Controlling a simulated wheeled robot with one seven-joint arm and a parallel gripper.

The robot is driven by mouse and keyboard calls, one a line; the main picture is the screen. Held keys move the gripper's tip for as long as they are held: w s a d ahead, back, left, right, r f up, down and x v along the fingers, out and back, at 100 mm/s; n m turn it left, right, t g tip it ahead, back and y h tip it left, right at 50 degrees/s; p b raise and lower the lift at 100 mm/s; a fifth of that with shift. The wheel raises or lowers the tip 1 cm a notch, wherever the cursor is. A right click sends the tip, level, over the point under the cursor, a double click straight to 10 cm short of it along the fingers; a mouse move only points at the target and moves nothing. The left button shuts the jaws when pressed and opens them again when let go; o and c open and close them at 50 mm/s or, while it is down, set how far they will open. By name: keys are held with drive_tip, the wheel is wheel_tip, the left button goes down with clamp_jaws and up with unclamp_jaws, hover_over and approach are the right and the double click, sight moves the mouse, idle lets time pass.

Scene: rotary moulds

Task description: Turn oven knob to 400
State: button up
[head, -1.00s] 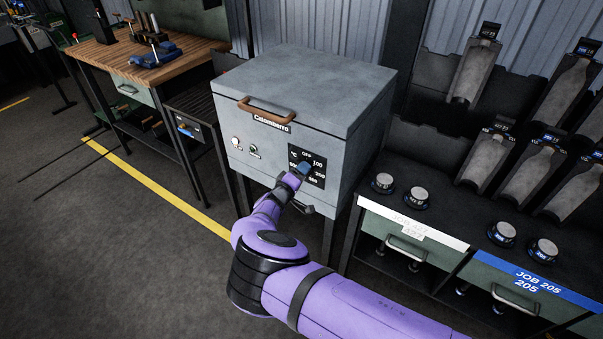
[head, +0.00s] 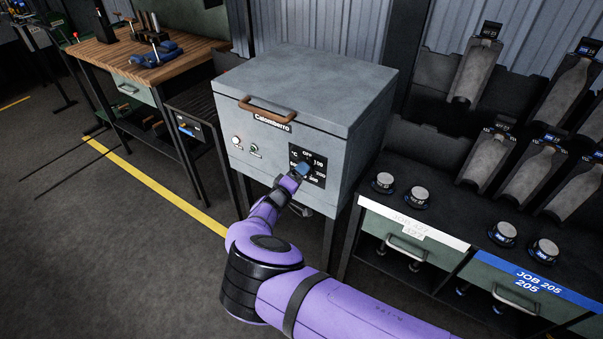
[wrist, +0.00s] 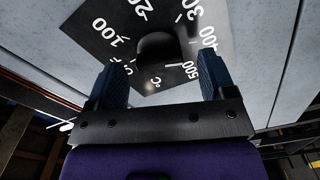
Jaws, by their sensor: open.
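The grey oven (head: 300,105) has a black dial plate (head: 318,157) on its front, with white marks from OFF and 100 up to 500. In the wrist view the plate looks turned, and the dark rounded knob (wrist: 158,48) sits in the middle of its numbers. I cannot tell which number the knob points to. My gripper (wrist: 160,76) is open, its two blue fingers either side of the knob's line, with gaps between. The knob lies just beyond the fingertips. In the head view my gripper (head: 303,170) covers the knob and part of the plate.
The oven has a brown lid handle (head: 267,109) and a white light (head: 236,141) left of the dial. A dark bench with round metal pieces (head: 417,197) stands close on the right. A wooden workbench (head: 135,60) is at the left. The floor in front is clear.

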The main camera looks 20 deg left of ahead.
drive_tip(key=s+a, duration=0.1)
drive_tip(key=s, duration=0.8)
drive_tip(key=shift+a, duration=0.35)
drive_tip(key=shift+s, duration=0.1)
